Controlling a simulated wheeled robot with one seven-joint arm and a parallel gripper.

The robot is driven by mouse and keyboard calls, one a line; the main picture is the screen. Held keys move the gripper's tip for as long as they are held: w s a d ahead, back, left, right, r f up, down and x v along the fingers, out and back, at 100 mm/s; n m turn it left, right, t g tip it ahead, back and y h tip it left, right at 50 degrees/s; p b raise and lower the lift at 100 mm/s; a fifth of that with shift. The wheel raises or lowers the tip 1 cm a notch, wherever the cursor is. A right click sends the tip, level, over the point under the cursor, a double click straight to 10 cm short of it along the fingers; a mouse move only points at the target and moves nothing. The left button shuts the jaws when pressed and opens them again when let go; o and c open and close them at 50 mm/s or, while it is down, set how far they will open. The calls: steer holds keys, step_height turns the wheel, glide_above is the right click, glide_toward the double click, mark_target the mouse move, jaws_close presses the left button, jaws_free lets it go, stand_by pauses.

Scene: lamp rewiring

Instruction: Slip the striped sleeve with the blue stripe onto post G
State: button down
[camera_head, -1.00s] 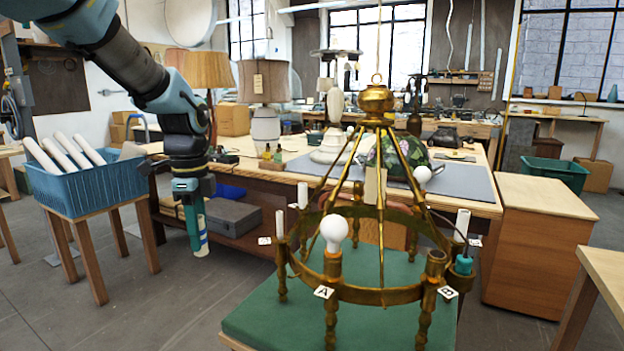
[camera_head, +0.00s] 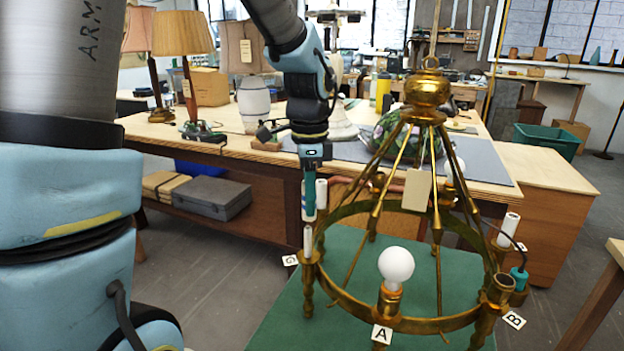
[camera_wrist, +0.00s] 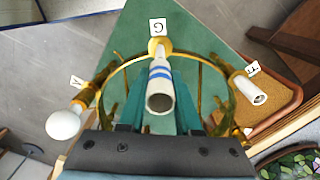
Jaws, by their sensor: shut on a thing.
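The white sleeve with blue stripes (camera_wrist: 159,84) stands upright between my gripper's teal fingers, its open mouth facing the wrist camera. My gripper (camera_head: 309,205) is shut on it, and the fingers hide most of it in the head view. Post G, a thin white stem (camera_head: 308,238) on the brass ring, is directly below the sleeve, beside the G tag (camera_head: 290,260). The G tag also shows in the wrist view (camera_wrist: 157,27), past the sleeve's far end. The sleeve's lower end is at about the stem's top; I cannot tell whether it overlaps it.
The brass chandelier (camera_head: 428,95) stands on a green surface (camera_head: 275,325). A white bulb (camera_head: 396,265) is at post A, and white sleeves stand on other posts (camera_head: 508,229). A hanging tag (camera_head: 417,190) and slanted brass rods are right of my gripper.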

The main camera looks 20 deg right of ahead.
mark_target(308, 228)
steer(key=shift+a, duration=0.1)
step_height(308, 228, down, 8)
steer(key=b, duration=0.7)
steer(key=shift+r, duration=0.25)
steer(key=shift+f+b, duration=0.7)
steer(key=shift+f, duration=0.3)
steer(key=shift+f+p, duration=0.15)
steer(key=shift+p, duration=0.2)
steer(key=c, duration=0.5)
jaws_free()
